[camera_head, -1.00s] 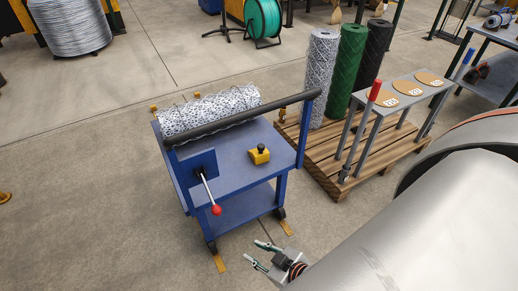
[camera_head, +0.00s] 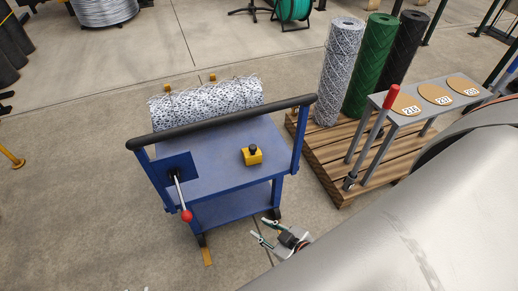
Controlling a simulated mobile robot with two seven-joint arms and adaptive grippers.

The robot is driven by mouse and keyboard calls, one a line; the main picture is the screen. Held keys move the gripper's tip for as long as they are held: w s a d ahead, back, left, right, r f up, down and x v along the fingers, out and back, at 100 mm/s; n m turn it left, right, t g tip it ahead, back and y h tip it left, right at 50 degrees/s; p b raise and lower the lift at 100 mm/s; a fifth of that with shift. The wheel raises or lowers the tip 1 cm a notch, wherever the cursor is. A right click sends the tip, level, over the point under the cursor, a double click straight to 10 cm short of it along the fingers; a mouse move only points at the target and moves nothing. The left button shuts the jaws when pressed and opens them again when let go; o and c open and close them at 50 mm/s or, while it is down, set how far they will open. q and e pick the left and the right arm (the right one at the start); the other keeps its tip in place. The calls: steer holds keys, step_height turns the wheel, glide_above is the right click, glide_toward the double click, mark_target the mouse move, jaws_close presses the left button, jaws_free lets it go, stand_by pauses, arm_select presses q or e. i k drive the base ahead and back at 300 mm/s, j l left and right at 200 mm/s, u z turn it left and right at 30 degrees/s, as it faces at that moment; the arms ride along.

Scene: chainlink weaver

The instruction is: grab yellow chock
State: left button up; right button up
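A small yellow block with a black knob, which looks like the yellow chock (camera_head: 252,156), sits on the blue cart's top (camera_head: 215,170), toward its right side. My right gripper (camera_head: 259,228) is open and empty. In the picture it shows below the chock, near the cart's front right leg, and apart from the chock. How high it is cannot be told. My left gripper is not in view.
The cart has a dark handle bar (camera_head: 225,122), a red-knobbed lever (camera_head: 180,198) and a mesh roll (camera_head: 208,103). A yellow piece (camera_head: 207,257) lies by its front wheel. A wooden pallet (camera_head: 333,187) with rolls and a grey stand (camera_head: 420,110) is at right.

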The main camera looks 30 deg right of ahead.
mark_target(251, 155)
steer(key=i+l, duration=0.1)
steer(key=l, duration=1.2)
steer(key=i+l, duration=0.15)
steer(key=l, duration=0.5)
steer(key=i+l, duration=0.3)
steer(key=i+u, duration=0.05)
steer(key=i, duration=0.05)
